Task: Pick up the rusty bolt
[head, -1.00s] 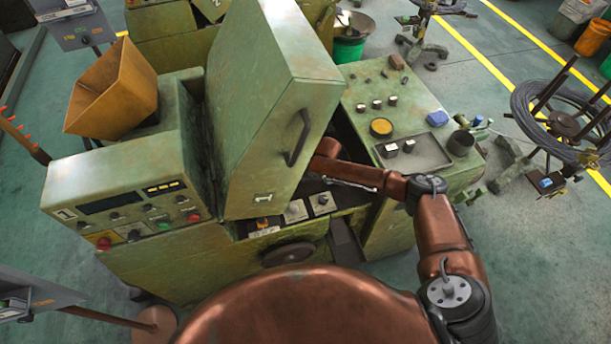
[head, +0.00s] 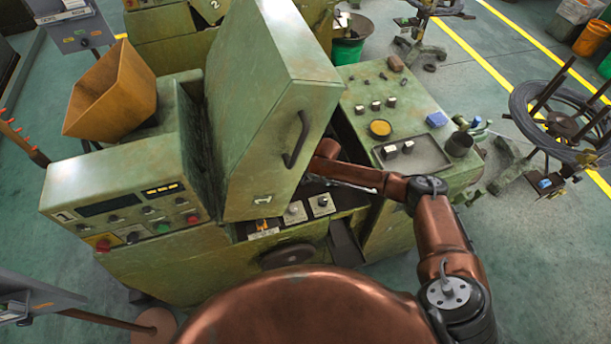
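I cannot make out the rusty bolt in the head view. My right arm comes in from the lower right and reaches left into the opening of the green heading machine marked 1 (head: 165,262). Its far end goes behind the raised green cover (head: 262,110), so my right gripper and whatever is near it are hidden. My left arm and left gripper are not in view.
A wire coil stand (head: 562,125) stands at the right. An orange hopper (head: 112,92) is at left.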

